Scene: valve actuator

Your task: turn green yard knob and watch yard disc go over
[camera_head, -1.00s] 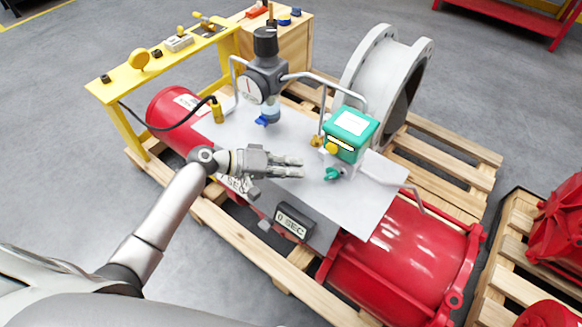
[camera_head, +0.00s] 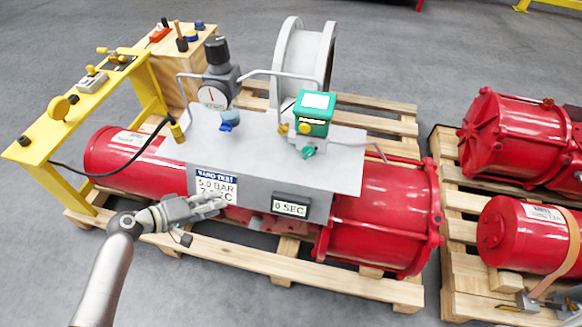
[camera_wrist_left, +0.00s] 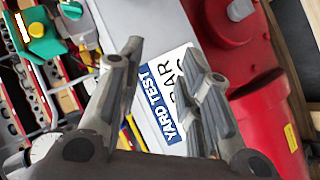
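The small green knob (camera_head: 308,152) sits on the front of the valve unit, below a green box (camera_head: 314,105) with a white label on top. A round yellow knob (camera_head: 304,128) is on the box's front. I cannot make out the yard disc or its state. My left gripper (camera_head: 224,203) is in front of the white YARD TEST sign (camera_head: 216,184), to the left of and below the green knob, apart from it. In the left wrist view its fingers (camera_wrist_left: 165,72) are spread and empty; the green box (camera_wrist_left: 42,32) shows at upper left. My right gripper is not in view.
A small 0 SEC display (camera_head: 291,206) is on the plate's front edge. A pressure gauge (camera_head: 213,97) with a regulator stands on the grey plate (camera_head: 255,140). Thin pipes arch over it. A yellow stand (camera_head: 85,100) is at left. Red cylinders lie on pallets (camera_head: 290,255).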

